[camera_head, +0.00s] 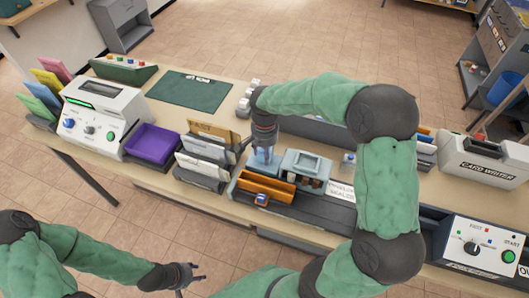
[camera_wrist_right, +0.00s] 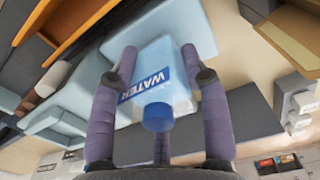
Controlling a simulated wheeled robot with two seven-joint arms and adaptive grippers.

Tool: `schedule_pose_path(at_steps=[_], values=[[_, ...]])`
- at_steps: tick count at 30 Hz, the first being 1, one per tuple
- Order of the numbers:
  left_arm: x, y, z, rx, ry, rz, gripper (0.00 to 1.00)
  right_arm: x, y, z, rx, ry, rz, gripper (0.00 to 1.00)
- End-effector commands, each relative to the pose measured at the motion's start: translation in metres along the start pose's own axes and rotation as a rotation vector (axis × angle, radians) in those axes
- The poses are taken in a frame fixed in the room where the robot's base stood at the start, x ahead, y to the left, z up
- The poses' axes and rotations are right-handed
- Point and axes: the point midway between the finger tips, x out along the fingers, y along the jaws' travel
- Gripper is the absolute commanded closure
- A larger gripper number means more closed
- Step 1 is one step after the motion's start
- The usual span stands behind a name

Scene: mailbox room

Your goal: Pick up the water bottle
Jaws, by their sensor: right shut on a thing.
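The water bottle (camera_wrist_right: 170,62) is pale blue with a blue "WATER" label and a blue cap. In the wrist view it lies between the two fingers of my right gripper (camera_wrist_right: 158,62), which are closed on its sides, with the cap toward the palm. In the head view my right gripper (camera_head: 264,153) points down at the desk organizer, and the pale blue bottle (camera_head: 264,163) shows partly below it, partly hidden by the fingers. My left gripper (camera_head: 190,284) is empty with fingers apart, low in front of the desk.
An orange tray (camera_head: 266,187) and a grey-blue box (camera_head: 306,165) stand close to the bottle. Envelope racks (camera_head: 204,158) and a purple bin (camera_head: 153,144) are to the left. A card writer (camera_head: 483,158) is at the right.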

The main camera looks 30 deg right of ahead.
Motion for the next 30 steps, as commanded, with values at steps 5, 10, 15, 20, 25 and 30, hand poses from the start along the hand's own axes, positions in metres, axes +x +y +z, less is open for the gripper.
schedule_pose_path(at_steps=[5,10,15,20,25,30], values=[[-0.009,0.003,0.000,0.000,0.000,0.000,0.60,-0.025,-0.001,-0.001,0.000,0.003,-0.003,0.90],[-0.016,0.006,0.001,0.000,0.000,0.000,0.60,-0.056,0.011,0.019,0.000,0.004,-0.005,0.90],[-0.025,0.009,0.001,0.000,0.000,0.000,0.60,-0.093,0.029,0.047,-0.002,0.004,-0.005,0.90],[-0.029,0.010,0.001,0.000,0.000,0.000,0.60,-0.105,0.048,0.077,-0.002,0.003,-0.004,0.90],[-0.033,0.012,0.001,0.000,0.000,0.000,0.60,-0.116,0.062,0.100,-0.002,0.002,-0.003,0.90],[-0.035,0.013,0.001,0.000,0.000,0.000,0.60,-0.123,0.070,0.113,0.000,0.002,-0.003,0.90]])
